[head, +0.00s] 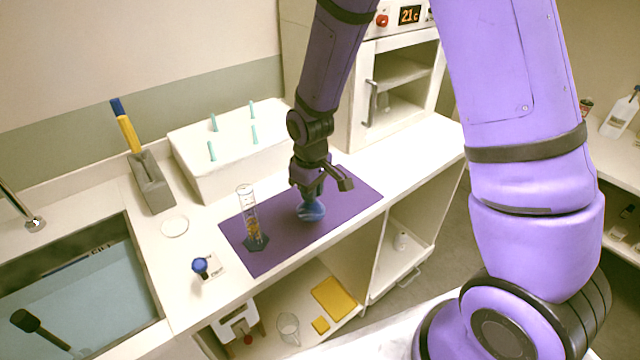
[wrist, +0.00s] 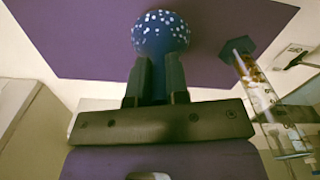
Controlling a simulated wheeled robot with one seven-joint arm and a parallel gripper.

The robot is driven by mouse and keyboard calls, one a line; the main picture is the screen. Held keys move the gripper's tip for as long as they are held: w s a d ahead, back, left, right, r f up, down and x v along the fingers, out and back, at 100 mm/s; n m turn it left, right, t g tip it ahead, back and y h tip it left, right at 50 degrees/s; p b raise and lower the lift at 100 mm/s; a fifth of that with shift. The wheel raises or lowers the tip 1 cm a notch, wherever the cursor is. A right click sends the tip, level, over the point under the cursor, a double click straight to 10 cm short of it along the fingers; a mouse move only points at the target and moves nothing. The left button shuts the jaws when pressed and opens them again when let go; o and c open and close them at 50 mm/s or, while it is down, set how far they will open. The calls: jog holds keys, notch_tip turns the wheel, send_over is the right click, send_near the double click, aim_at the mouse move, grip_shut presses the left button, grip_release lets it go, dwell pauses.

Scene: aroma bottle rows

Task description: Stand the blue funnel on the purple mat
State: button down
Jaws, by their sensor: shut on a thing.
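The blue funnel (head: 311,209), marked with white specks, is in my gripper (head: 308,194) over the right-middle part of the purple mat (head: 350,190). My gripper points down and is shut on the funnel's upper part, with the wider part below the fingers. In the wrist view the speckled blue funnel (wrist: 160,32) shows beyond the two fingertips (wrist: 158,65), with the purple mat (wrist: 85,40) behind it. The funnel looks on or very close to the mat; I cannot tell whether it touches.
A glass cylinder on a dark base (head: 252,222) stands on the mat's left part. A small blue-topped item (head: 201,267) and a white dish (head: 174,227) are left of the mat. A white pegged block (head: 230,150) is behind. A sink (head: 80,290) lies far left.

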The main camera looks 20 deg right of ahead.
jog(key=shift+w+d+f, duration=0.7)
jog(key=shift+w+d, duration=0.2)
jog(key=shift+w, duration=0.25)
jog(key=shift+w+d+f, duration=0.75)
jog(key=shift+w+d, duration=0.15)
jog(key=shift+w, duration=0.3)
jog(key=shift+w+d+f, duration=0.7)
jog(key=shift+w+d, duration=0.2)
jog(key=shift+w, duration=0.25)
jog(key=c, duration=1.1)
grip_release()
jog(key=shift+f, duration=0.1)
notch_tip(320, 180, up, 12)
jog(key=shift+r, duration=0.2)
